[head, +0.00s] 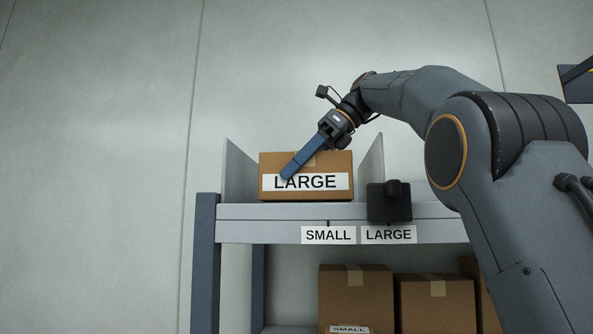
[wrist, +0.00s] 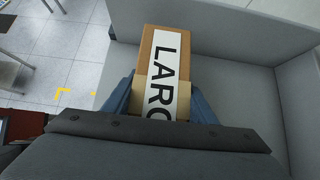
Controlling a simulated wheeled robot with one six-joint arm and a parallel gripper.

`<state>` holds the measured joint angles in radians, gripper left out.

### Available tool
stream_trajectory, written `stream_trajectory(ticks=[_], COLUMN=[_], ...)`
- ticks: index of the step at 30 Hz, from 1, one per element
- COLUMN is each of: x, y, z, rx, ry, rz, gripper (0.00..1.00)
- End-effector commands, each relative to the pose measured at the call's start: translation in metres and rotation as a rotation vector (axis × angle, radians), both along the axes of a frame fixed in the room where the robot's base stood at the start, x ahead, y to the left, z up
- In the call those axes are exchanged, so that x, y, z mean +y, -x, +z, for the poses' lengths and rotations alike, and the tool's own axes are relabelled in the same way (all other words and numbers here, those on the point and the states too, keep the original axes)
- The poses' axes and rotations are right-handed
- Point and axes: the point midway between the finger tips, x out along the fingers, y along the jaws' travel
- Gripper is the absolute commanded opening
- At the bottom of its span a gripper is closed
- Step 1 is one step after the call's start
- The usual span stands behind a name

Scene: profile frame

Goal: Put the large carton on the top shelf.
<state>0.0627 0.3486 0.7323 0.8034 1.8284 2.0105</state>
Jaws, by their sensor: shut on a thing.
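The large carton (head: 335,165) is a brown box with a white LARGE label, upright at the top shelf (head: 262,212). It is between the grey left side panel (head: 238,172) and a grey divider (head: 371,165). Its base appears level with the shelf deck; I cannot tell whether it touches. My gripper (head: 289,174) reaches down over it and is shut on it, one blue finger crossing the label. In the wrist view the carton (wrist: 147,48) is between both fingers, beside grey panels, and its near end is hidden by my gripper.
A black block (head: 389,203) is at the front edge by the divider. Several cartons (head: 355,290) stand below. My arm hides the shelf's right part.

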Motion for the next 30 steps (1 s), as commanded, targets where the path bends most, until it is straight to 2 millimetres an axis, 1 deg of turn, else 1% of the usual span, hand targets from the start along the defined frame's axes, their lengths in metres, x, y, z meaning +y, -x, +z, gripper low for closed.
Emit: stream_trajectory(ticks=[24, 25, 28, 29, 30], x=[0.0, 0.0, 0.0, 0.0, 0.0], y=[0.001, 0.001, 0.001, 0.0, 0.0], z=[-0.011, -0.011, -0.011, -0.011, -0.011], rx=[-0.003, -0.003, -0.002, -0.002, -0.002], ry=[0.0, 0.0, -0.001, -0.001, -0.001], rz=[0.0, 0.0, 0.0, 0.0, 0.0], gripper=[0.03, 0.53, 0.7, 0.73, 0.73])
